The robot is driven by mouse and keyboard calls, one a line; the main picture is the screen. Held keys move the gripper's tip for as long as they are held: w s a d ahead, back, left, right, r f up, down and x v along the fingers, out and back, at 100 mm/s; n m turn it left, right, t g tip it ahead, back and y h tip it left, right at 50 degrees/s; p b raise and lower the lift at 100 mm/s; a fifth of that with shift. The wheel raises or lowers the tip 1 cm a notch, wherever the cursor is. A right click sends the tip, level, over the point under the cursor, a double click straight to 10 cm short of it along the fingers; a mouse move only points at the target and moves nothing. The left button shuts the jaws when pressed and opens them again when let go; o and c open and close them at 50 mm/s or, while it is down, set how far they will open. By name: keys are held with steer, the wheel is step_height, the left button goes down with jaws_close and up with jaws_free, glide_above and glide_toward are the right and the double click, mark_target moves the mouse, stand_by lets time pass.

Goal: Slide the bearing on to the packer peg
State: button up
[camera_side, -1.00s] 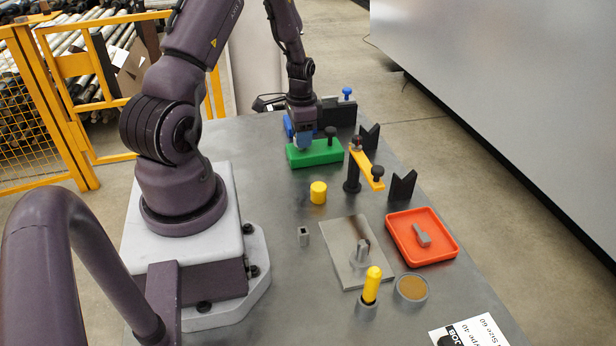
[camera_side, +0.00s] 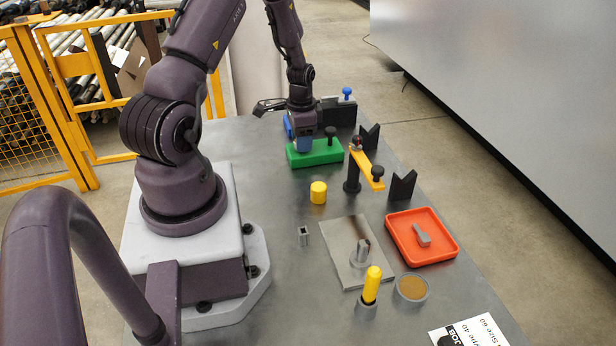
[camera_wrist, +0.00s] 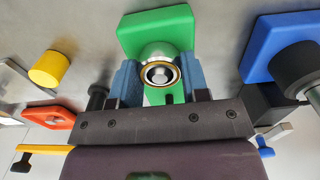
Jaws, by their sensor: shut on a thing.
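My gripper (camera_side: 303,143) is low over the green block (camera_side: 325,156) at the far end of the bench. In the wrist view its two blue fingers (camera_wrist: 159,76) are closed on the sides of a round silver bearing (camera_wrist: 160,54) with a gold-coloured rim. A rounded grey centre shows inside the ring. The bearing is in front of the green block; I cannot tell whether it touches it. The fingers hide the bearing in the side view. A grey metal post (camera_side: 360,255) stands upright on a steel plate (camera_side: 345,235); I cannot tell which post is the packer peg.
A black knob (camera_side: 330,132) stands close beside my gripper. A yellow arm (camera_side: 366,164) on a dark post, black V-blocks (camera_side: 403,186) and a red tray (camera_side: 400,233) lie rightward. A yellow cylinder (camera_side: 318,193) and a yellow-topped pin (camera_side: 372,285) stand nearer.

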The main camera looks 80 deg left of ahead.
steer(key=shift+f, duration=0.1)
stand_by(0.3)
steer(key=o, duration=1)
step_height(320, 180, up, 13)
steer(key=s+d+r+t, duration=0.1)
steer(key=d+r+t, duration=0.1)
steer(key=d+r, duration=0.4)
steer(key=s+d+r+t, duration=0.1)
steer(key=d+r, duration=0.5)
steer(key=d, duration=0.7)
steer(key=s+d+r+t, duration=0.2)
steer(key=d+r, duration=0.4)
steer(key=d, duration=0.4)
steer(key=shift+s+d+t, duration=0.25)
steer(key=shift+s+t, duration=0.05)
steer(key=shift+s, duration=0.4)
